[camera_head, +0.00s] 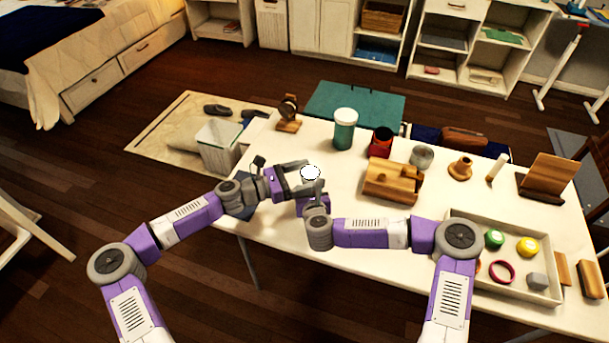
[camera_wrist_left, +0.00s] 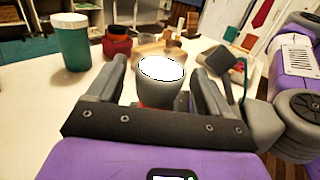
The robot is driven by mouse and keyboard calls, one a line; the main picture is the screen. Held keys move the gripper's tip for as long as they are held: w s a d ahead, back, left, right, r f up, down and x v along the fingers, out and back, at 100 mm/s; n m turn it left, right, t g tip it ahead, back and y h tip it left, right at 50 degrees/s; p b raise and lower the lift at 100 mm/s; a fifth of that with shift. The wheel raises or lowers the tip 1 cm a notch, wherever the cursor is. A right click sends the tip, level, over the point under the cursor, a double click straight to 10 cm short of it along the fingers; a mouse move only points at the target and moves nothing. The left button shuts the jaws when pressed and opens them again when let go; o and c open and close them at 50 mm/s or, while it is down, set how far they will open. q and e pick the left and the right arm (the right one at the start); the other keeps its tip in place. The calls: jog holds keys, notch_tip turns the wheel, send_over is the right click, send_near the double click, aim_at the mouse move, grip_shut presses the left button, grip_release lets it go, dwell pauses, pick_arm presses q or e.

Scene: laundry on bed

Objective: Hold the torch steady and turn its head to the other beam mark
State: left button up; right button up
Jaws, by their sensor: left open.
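The torch (camera_head: 310,173) stands upright near the table's front left, its pale round face pointing up. In the left wrist view the torch (camera_wrist_left: 162,78) has a grey head and a reddish patch lower down. My left gripper (camera_head: 298,179) is open, with one finger on each side of the torch; gaps show between the fingers and the head. My right gripper (camera_head: 313,196) is close to the torch on its near side, and its fingers are too hidden to judge. The torch's lower body and any beam marks are hidden.
The white table (camera_head: 270,230) carries a teal jar (camera_head: 344,130), a red pot (camera_head: 381,142), a wooden block holder (camera_head: 393,183) and a wooden watch stand (camera_head: 288,118). A shallow tray (camera_head: 480,223) with several small items is at the right. Free tabletop lies left of the jar.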

pick_arm(q)
jog(key=c, duration=1)
jog(key=shift+s+d+n+t+y, duration=0.15)
jog(key=shift+n+t+y, duration=0.65)
jog(key=shift+t, duration=0.4)
jog(key=shift+s+d+n+t+y, duration=0.1)
jog(key=shift+n+t+y, duration=0.5)
jog(key=shift+n+t, duration=0.5)
jog(key=shift+c, duration=0.2)
jog(key=shift+a+n+t+y, duration=0.1)
jog(key=shift+n+t+y, duration=0.35)
jog(key=shift+t, duration=0.25)
jog(key=o, duration=1)
jog(key=shift+o, duration=0.2)
jog(key=v, duration=0.8)
